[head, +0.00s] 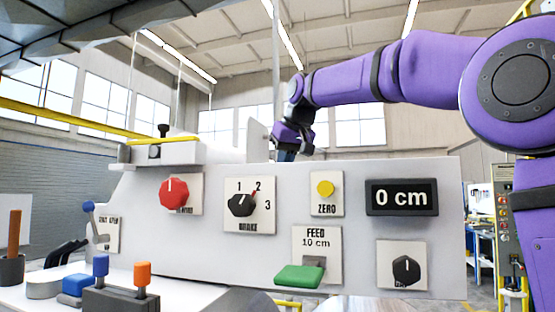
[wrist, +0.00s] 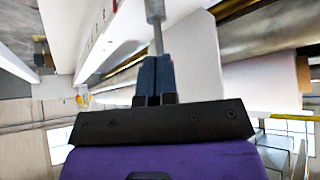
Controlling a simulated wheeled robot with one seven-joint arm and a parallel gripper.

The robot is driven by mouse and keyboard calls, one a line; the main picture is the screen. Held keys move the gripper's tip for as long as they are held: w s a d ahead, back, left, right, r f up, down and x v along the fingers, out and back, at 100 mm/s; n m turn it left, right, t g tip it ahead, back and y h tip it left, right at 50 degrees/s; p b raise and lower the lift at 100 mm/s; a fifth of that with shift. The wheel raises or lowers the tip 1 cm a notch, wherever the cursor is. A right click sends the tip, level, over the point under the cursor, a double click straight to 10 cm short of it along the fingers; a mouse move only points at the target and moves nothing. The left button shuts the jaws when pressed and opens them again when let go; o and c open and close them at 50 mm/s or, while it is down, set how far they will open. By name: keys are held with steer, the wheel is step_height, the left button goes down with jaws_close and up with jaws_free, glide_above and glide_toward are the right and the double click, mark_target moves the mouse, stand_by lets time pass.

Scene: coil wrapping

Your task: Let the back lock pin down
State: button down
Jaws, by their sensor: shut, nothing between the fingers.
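My gripper (head: 286,155) is behind the top edge of the white control panel (head: 130,215) in the head view, pointing down, its tips partly hidden by the panel. In the wrist view its two dark blue fingers (wrist: 154,62) are together, with nothing seen between them. A grey metal rod (wrist: 155,14) runs up to just beyond the fingertips there; I cannot tell whether it touches them or is the back lock pin. A black-knobbed pin (head: 163,131) stands upright on a white block (head: 178,152) at the panel's left, well apart from my gripper; I cannot tell which pin this is.
The panel carries a red knob (head: 173,192), a black brake selector (head: 241,205), a yellow zero button (head: 325,188), a green feed paddle (head: 299,276) and a display (head: 401,197) reading 0 cm. Blue and orange levers (head: 142,275) stand at lower left. Space above the panel is open.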

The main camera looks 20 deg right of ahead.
steer(key=shift+s+d+r, duration=0.1)
steer(key=shift+s, duration=0.25)
steer(key=v, duration=1)
steer(key=shift+s+r, duration=0.25)
steer(key=shift+r, duration=0.05)
